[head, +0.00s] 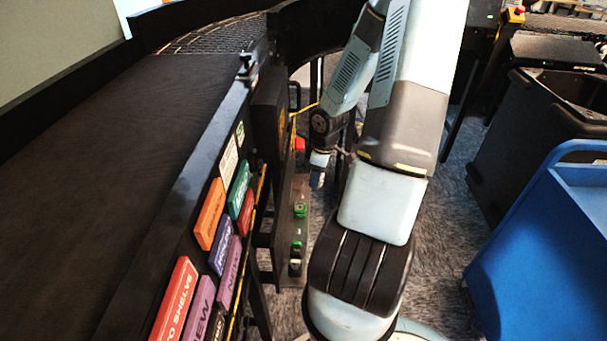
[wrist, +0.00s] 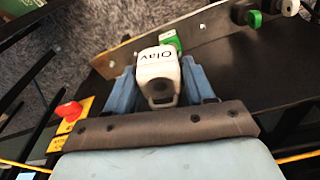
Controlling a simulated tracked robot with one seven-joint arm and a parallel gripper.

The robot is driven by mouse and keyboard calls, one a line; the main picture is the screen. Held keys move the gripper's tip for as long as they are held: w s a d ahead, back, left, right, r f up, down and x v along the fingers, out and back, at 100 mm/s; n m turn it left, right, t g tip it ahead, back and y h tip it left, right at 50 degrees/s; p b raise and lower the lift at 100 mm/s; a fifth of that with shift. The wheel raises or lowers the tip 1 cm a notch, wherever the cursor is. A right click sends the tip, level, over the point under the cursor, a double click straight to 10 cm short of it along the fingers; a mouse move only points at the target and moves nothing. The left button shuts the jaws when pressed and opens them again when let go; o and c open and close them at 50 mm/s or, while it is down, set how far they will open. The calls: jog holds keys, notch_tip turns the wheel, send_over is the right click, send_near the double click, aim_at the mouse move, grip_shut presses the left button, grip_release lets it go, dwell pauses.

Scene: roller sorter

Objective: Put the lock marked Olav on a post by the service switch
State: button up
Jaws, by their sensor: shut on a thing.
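In the wrist view my gripper (wrist: 163,84) is shut on a white lock marked Olav (wrist: 158,76), a blue finger on each side of it. The lettering faces the camera. A grey plate (wrist: 195,32) runs just beyond the lock, with a green lock (wrist: 254,20) on it and a green part (wrist: 169,38) close behind the held lock. In the head view my gripper (head: 318,178) hangs beside the conveyor frame, near the upper end of the plate (head: 287,222); the held lock cannot be made out there. I cannot tell which part is the service switch.
A red mushroom button (wrist: 69,110) on a yellow plate is at left in the wrist view. The black conveyor (head: 120,130) with coloured signs (head: 210,213) is left of my arm in the head view. A blue cart (head: 545,240) and a dark bin (head: 535,120) stand right.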

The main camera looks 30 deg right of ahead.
jog(key=w+f+n, duration=0.3)
jog(key=w+f, duration=0.5)
jog(key=w, duration=0.2)
send_over(301, 194)
jog(key=shift+s+f, duration=0.2)
jog(key=shift+f, duration=1.85)
jog(key=shift+w+f, duration=0.1)
jog(key=shift+f, duration=0.2)
jog(key=shift+f, duration=1.3)
jog(key=o, duration=1.2)
jog(key=shift+d, duration=0.1)
